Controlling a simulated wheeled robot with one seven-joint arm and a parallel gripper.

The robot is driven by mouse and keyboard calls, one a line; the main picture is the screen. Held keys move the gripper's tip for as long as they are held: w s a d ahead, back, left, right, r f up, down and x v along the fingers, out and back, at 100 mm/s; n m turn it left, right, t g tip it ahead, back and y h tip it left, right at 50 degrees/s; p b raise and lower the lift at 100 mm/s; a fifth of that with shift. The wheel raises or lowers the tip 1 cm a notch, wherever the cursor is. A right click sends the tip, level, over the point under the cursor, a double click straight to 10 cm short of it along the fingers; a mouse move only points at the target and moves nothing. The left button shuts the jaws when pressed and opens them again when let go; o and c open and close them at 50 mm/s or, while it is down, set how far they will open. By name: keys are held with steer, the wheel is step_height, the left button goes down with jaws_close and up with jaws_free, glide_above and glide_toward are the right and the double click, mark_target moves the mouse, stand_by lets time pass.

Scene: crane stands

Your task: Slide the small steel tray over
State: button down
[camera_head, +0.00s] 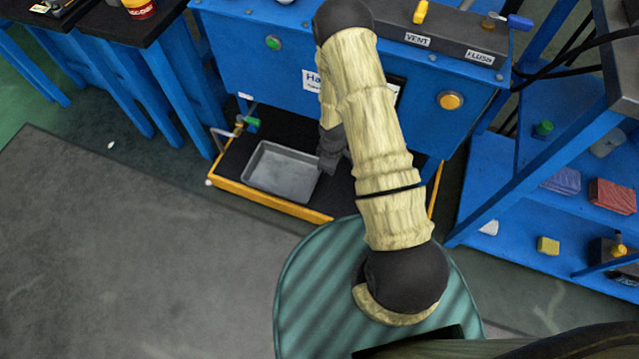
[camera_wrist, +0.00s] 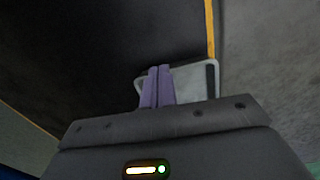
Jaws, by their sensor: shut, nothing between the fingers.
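The small steel tray (camera_head: 270,174) is a shallow grey rectangle lying flat on a black base with a yellow edge (camera_head: 262,199), under the blue bench. In the head view my gripper (camera_head: 322,170) is at the tray's right end, pointing down. In the wrist view the two purple fingers (camera_wrist: 158,88) are pressed together with nothing between them. Part of the tray (camera_wrist: 197,84) shows behind and beside them. I cannot tell whether the fingertips touch the tray. My arm covers the right part of the base.
The blue bench (camera_head: 262,75) overhangs the back of the base. A green-handled tap (camera_head: 250,121) stands at the tray's left back corner. A blue shelf unit (camera_head: 490,190) with small objects is at the right. Grey floor (camera_head: 130,240) is clear at front left.

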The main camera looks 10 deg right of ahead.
mark_target(319, 186)
steer(key=shift+s+a+f, duration=0.1)
steer(key=shift+s+f, duration=0.15)
steer(key=shift+f, duration=0.75)
steer(key=shift+f, duration=0.15)
step_height(319, 186, down, 10)
steer(key=b, duration=0.6)
steer(key=w+a+b, duration=0.2)
steer(key=shift+a, duration=0.3)
steer(key=shift+w+a, duration=0.2)
steer(key=shift+a, duration=0.1)
